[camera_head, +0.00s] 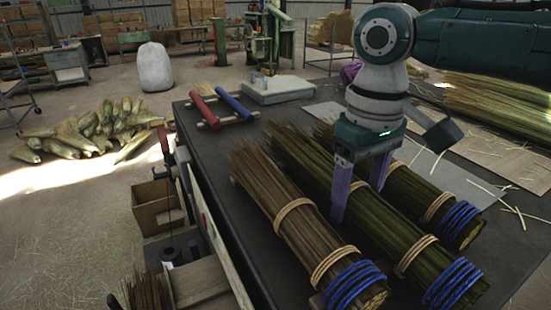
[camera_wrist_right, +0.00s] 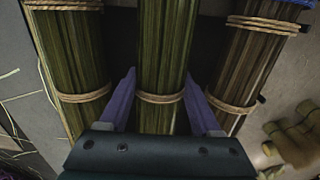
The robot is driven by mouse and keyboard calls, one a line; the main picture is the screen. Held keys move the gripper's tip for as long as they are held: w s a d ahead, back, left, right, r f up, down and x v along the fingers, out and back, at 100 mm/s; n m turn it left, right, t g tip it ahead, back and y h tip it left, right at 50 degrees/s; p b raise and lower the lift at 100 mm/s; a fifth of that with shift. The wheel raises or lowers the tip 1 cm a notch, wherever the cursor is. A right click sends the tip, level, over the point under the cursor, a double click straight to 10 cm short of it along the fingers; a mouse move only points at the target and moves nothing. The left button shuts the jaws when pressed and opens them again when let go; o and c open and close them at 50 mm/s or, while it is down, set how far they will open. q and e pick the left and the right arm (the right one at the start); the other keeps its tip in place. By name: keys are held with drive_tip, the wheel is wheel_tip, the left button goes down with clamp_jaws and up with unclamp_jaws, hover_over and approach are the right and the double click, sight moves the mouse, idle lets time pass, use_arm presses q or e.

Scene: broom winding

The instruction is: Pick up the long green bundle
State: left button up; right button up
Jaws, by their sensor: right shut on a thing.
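The long green bundle (camera_head: 388,232) lies on the dark table between two other bundles, tied with tan twine and blue cord at its near end. My right gripper (camera_head: 358,200) reaches down from above with its purple fingers on either side of the bundle, shut on its middle. In the right wrist view the green bundle (camera_wrist_right: 165,40) runs between the two fingers, with a twine band close by. The bundle appears to rest level with its neighbours; whether it has any gap to the table is hidden. My left gripper is not in view.
A brown bundle (camera_head: 290,215) lies close on the left and a shorter green bundle (camera_head: 412,192) close on the right. Red and blue rollers (camera_head: 220,105) and a pale block (camera_head: 280,90) sit at the table's far end. Loose straw lies on sheets (camera_head: 500,160) at right.

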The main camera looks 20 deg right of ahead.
drive_tip(key=c, duration=0.7)
drive_tip(key=shift+r, duration=0.1)
wheel_tip(320, 180, up, 20)
drive_tip(key=shift+f, duration=0.1)
